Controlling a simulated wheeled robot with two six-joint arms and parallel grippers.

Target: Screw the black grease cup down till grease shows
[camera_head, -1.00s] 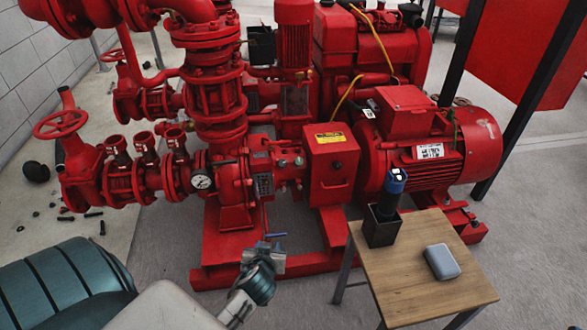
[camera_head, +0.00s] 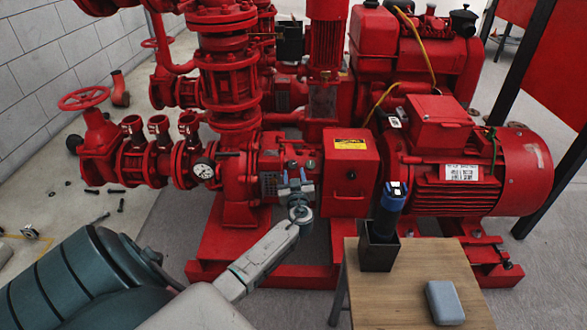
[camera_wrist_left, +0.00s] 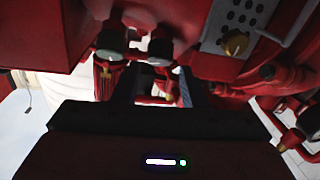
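Two small dark, round cups, one (camera_head: 292,164) and another (camera_head: 310,164), sit side by side on the red pump's bearing housing. They also show in the left wrist view as a left round cap (camera_wrist_left: 112,43) and a right one (camera_wrist_left: 160,48); which is the black grease cup I cannot tell. My left gripper (camera_head: 295,184) is just below and in front of them in the head view. In the left wrist view its two dark fingers (camera_wrist_left: 158,88) stand apart with nothing held between them. Contact with a cup cannot be made out. No grease is visible. My right gripper is out of view.
A red guard box (camera_head: 348,175) with a yellow label stands right of the cups. A pressure gauge (camera_head: 204,169) is to the left. A wooden table (camera_head: 400,300) at front right holds a black holder (camera_head: 378,250) with a blue-and-black tool (camera_head: 390,210) and a grey case (camera_head: 444,302).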

